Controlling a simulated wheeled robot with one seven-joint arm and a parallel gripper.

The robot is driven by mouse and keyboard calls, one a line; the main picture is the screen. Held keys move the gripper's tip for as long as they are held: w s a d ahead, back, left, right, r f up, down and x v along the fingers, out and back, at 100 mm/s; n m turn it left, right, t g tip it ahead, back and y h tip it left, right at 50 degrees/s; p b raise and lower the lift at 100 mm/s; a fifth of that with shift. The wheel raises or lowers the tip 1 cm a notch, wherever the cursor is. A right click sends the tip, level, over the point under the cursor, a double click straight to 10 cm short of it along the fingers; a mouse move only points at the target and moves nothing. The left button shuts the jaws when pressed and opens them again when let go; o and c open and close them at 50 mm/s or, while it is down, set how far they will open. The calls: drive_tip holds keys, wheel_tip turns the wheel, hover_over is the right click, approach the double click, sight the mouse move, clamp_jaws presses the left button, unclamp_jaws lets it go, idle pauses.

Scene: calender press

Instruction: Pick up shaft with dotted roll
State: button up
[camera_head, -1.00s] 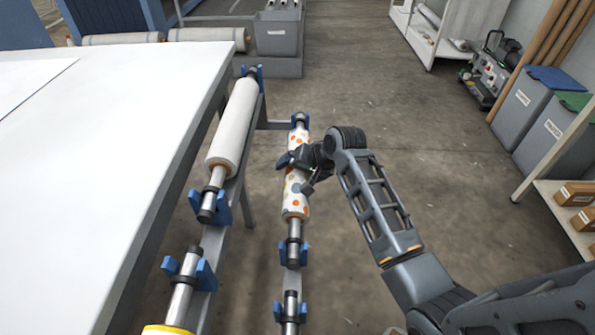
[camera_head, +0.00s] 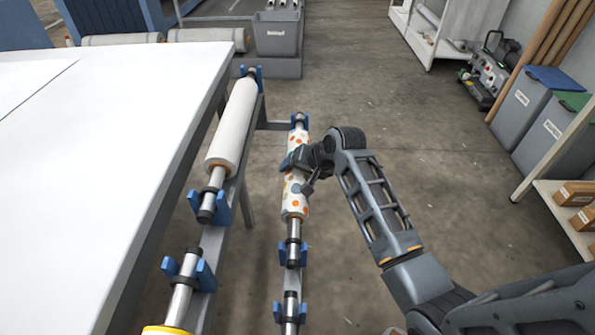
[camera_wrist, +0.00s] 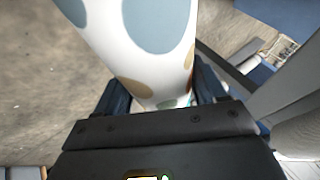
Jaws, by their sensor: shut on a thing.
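The shaft with the dotted roll (camera_head: 295,205) lies along the right-hand rail of the rack in the head view. Its roll is white with orange, tan and grey-blue dots. Bare metal shaft shows at its near end, at the blue holder (camera_head: 293,254). My gripper (camera_head: 297,162) is shut around the roll near its middle, coming from the right. In the wrist view the dotted roll (camera_wrist: 140,45) passes between the dark fingers, and my gripper (camera_wrist: 160,100) hides part of it. I cannot tell whether the shaft is clear of its holders.
A plain white roll (camera_head: 233,125) rests in blue holders on the left rail, beside the white table (camera_head: 100,130). A yellow-ended roll (camera_head: 168,330) and another shaft (camera_head: 290,310) lie nearer. The floor (camera_head: 400,130) to the right is open, up to the grey bins (camera_head: 525,100).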

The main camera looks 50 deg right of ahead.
drive_tip(key=shift+r, duration=0.1)
drive_tip(key=shift+r, duration=0.5)
drive_tip(key=r, duration=0.3)
drive_tip(key=shift+d+r, duration=0.2)
drive_tip(key=s+d+r, duration=0.6)
drive_tip(key=d, duration=0.3)
drive_tip(key=shift+s+d+r, duration=0.15)
drive_tip(key=shift+s+r, duration=0.05)
drive_tip(key=shift+r, duration=0.1)
idle(0.5)
